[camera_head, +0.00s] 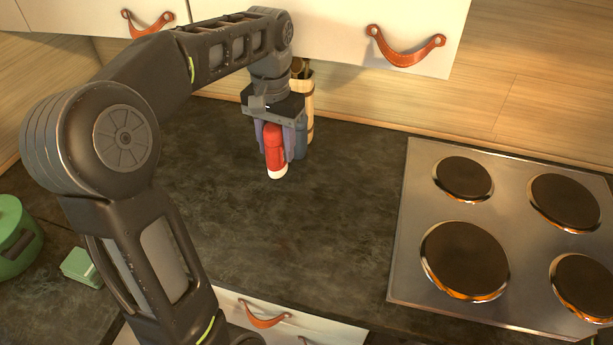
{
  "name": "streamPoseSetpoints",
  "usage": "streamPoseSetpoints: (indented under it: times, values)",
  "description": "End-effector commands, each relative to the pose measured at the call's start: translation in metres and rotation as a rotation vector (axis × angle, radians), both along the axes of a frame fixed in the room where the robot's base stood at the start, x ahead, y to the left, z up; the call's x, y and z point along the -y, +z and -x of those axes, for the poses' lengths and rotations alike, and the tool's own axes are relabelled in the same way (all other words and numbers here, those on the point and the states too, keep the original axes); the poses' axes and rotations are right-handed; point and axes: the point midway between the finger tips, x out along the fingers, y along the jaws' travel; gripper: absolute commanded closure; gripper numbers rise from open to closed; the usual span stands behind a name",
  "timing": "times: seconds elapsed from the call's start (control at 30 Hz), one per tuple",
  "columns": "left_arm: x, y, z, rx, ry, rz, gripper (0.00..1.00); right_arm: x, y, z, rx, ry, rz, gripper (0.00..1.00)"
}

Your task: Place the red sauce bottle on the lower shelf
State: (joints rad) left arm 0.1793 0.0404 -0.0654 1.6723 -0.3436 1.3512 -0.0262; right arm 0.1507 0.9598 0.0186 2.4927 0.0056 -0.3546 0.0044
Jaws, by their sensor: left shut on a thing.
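The red sauce bottle (274,146) is red with a white lower end and hangs roughly upright below my left gripper's palm. My left gripper (277,154) points down and is shut on the bottle, with a finger on either side. The bottle's upper part is hidden by the gripper. I cannot tell whether its white end touches the dark worktop (330,230). No open shelf can be made out in this view. My right gripper is not in view.
White wall cabinets with leather pulls (405,47) hang close above my left arm. Behind the gripper stands a pale wooden-looking object (308,112). The hob (512,203) is at right. A green pot (14,238) and a small green item (80,267) are at left. A drawer front (310,322) is below.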

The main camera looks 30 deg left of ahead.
Motion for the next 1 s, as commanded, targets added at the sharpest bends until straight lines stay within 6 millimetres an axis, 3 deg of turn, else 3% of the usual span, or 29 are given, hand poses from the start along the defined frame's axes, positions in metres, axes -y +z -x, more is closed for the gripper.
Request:
streamPoseSetpoints:
  times: [0.27,0.6,1.0]
  values:
    - [0.0,-0.007,0.0,-0.003,0.0,0.0,0.7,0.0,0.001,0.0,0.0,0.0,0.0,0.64]
    - [0.0,-0.059,0.0,-0.002,0.001,0.0,0.7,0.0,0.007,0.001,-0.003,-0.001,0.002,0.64]
    - [0.0,-0.068,0.0,-0.002,0.0,0.0,0.7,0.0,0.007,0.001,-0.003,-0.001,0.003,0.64]
